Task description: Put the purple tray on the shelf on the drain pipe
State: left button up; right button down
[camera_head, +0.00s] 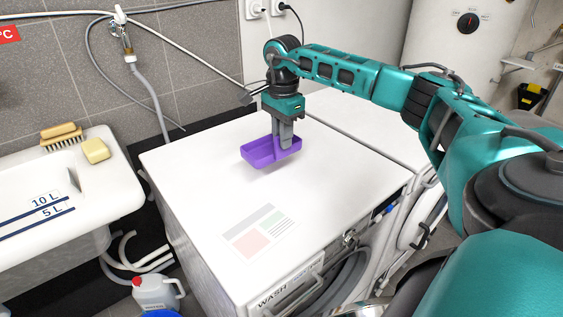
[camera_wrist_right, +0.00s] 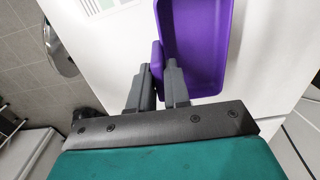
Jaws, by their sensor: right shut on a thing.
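The purple tray (camera_head: 262,152) is a small open box, held nearly level over the white top of the washing machine (camera_head: 200,190). A faint shadow lies under it; it seems a little above the top. My left gripper is not in view. I cannot make out a shelf on a drain pipe in these frames.
A white sink (camera_head: 100,195) with a brush (camera_head: 62,137) and a yellow sponge (camera_head: 96,150) stands at left. A grey hose (camera_head: 150,90) hangs from a wall tap. A jug (camera_head: 157,292) stands low in front. The machine's top is otherwise clear.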

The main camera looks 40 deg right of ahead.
aim_at(282, 157)
notch_tip(282, 157, down, 8)
jog(key=shift+r, duration=0.2)
jog(key=shift+f, duration=0.1)
jog(key=c, duration=1.1)
grip_release()
